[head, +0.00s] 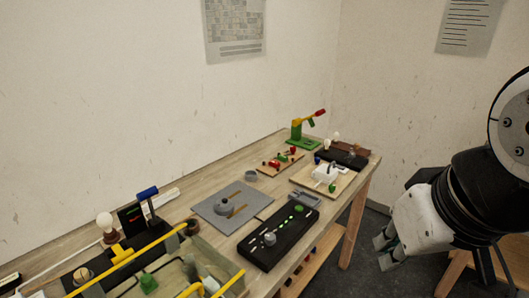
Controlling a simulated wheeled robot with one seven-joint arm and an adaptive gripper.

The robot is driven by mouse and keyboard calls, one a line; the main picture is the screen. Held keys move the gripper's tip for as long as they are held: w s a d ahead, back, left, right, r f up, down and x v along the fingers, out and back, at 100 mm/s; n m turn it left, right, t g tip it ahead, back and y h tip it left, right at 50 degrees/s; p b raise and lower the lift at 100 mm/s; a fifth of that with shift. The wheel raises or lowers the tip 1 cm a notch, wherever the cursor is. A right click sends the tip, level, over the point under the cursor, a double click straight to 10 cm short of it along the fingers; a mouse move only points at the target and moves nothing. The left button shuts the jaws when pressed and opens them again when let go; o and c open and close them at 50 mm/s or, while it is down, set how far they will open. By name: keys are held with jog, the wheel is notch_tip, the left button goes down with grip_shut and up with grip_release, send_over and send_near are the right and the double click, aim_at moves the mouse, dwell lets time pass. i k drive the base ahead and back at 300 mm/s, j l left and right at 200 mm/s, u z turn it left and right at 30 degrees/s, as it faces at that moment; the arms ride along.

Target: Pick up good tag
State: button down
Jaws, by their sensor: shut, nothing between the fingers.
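My gripper (385,255) hangs at the right, off the table's right end and over the floor, apart from everything on the table. Its fingers are shut and empty. A small green piece (148,283) with a narrow top is in the clear bin (222,250) at the front left, and it may be the good tag. Its marking is too small to read, so I cannot be sure. A pale piece (207,283) is beside it in the bin.
The wooden table (180,208) holds a grey plate (212,206), a black panel (258,252) with green lights, a white box (327,172) on a board, and a green stand (297,130) with a red-tipped arm. A yellow bar (130,258) crosses above the bin. A bulb (104,220) stands at left.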

aim_at(283, 158)
jog(key=u, duration=0.4)
jog(key=i+l+u, duration=0.25)
jog(key=l+u, duration=0.25)
jog(key=i+l+u, duration=0.25)
jog(key=i+l, duration=0.15)
jog(key=l, duration=0.45)
jog(key=i+l+u, duration=0.1)
jog(key=l, duration=0.45)
jog(key=i+l+u, duration=0.1)
jog(key=l, duration=0.5)
jog(key=i+l, duration=0.2)
jog(key=l, duration=0.4)
jog(key=i+l+u, duration=0.1)
jog(key=l, duration=1.1)
jog(key=i+u, duration=0.05)
jog(key=i, duration=0.05)
